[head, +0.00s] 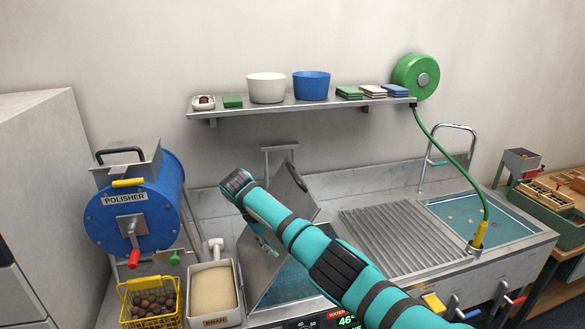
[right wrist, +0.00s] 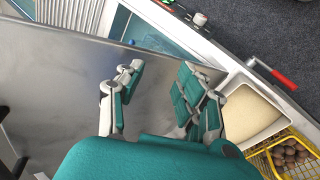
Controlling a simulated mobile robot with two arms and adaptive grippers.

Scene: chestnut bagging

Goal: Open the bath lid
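The bath lid (head: 258,262) is a grey steel panel that stands tilted up, with blue water (head: 290,284) showing beside it. A dark handle (head: 297,177) shows near its upper part. My right arm crosses in front and hides much of the lid. My right gripper (head: 258,238) is mostly hidden behind its own arm, beside the lid. In the right wrist view its two fingers (right wrist: 160,85) are apart with nothing between them, over the lid's broad steel face (right wrist: 75,85). I cannot tell whether they touch it. My left gripper is not in view.
The blue polisher (head: 125,210) stands at left. A bin of brown material (head: 212,290) and a yellow basket of chestnuts (head: 150,302) stand in front. A ribbed drainboard (head: 395,240) and a sink (head: 480,222) lie right. A shelf (head: 300,106) with bowls hangs above.

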